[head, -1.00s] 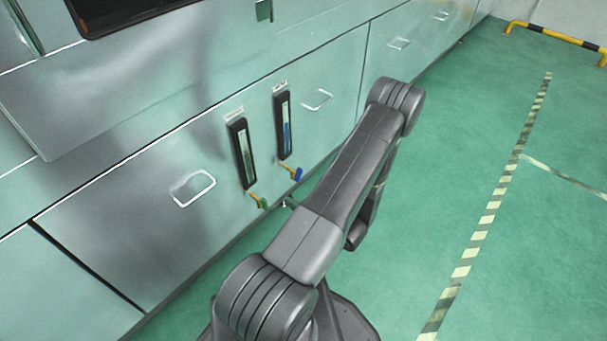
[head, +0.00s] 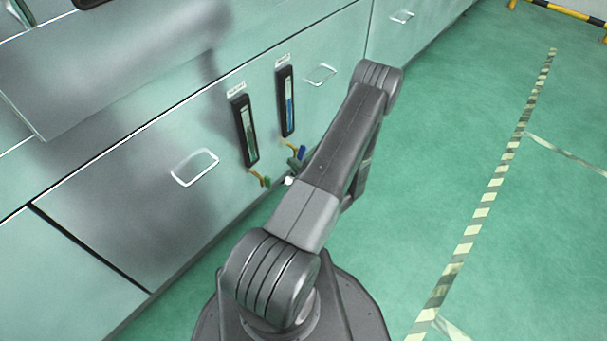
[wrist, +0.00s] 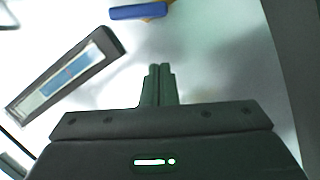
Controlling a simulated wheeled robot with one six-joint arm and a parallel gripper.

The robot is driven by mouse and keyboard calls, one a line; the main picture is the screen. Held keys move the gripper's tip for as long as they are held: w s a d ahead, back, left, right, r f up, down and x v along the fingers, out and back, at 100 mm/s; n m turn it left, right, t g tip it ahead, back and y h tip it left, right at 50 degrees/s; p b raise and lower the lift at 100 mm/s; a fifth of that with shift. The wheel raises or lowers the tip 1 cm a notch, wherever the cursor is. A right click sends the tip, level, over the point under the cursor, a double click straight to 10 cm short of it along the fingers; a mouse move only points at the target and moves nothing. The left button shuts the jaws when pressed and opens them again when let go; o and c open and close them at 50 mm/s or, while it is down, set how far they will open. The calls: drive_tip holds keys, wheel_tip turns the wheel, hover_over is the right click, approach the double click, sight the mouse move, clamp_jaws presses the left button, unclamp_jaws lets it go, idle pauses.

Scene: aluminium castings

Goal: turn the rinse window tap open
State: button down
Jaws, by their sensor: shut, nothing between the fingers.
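Two upright sight windows in black frames sit on the steel cabinet front. The left window (head: 244,130) has a tap with a green handle (head: 266,181) below it. The right window (head: 287,101) shows blue liquid and has a brass tap with a blue handle (head: 301,152). The labels above them are too small to read, so I cannot tell which is the rinse window. My gripper (head: 296,163) is close by the blue handle, partly hidden by my arm. In the wrist view my gripper (wrist: 160,70) is shut and empty, with a gap to the blue handle (wrist: 140,11).
A pull handle (head: 195,168) is left of the windows and another (head: 320,75) is to their right. A striped floor line (head: 487,205) runs along the open green floor. A yellow-black barrier (head: 560,15) stands at the far right.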

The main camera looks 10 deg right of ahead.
sight(301, 160)
drive_tip(key=shift+w+d+f+b, duration=0.3)
drive_tip(key=shift+w+d+f, duration=0.15)
drive_tip(key=shift+w+d, duration=0.2)
drive_tip(key=shift+w+d+f+b, duration=0.25)
drive_tip(key=shift+w+d+f, duration=0.25)
drive_tip(key=shift+d, duration=0.2)
drive_tip(key=b, duration=0.1)
drive_tip(key=f+n+b, duration=0.1)
drive_tip(key=b, duration=0.1)
drive_tip(key=shift+w+d+f, duration=0.2)
drive_tip(key=shift+w+d, duration=0.1)
drive_tip(key=shift+d, duration=0.1)
drive_tip(key=shift+w+d, duration=0.1)
drive_tip(key=shift+d, duration=0.05)
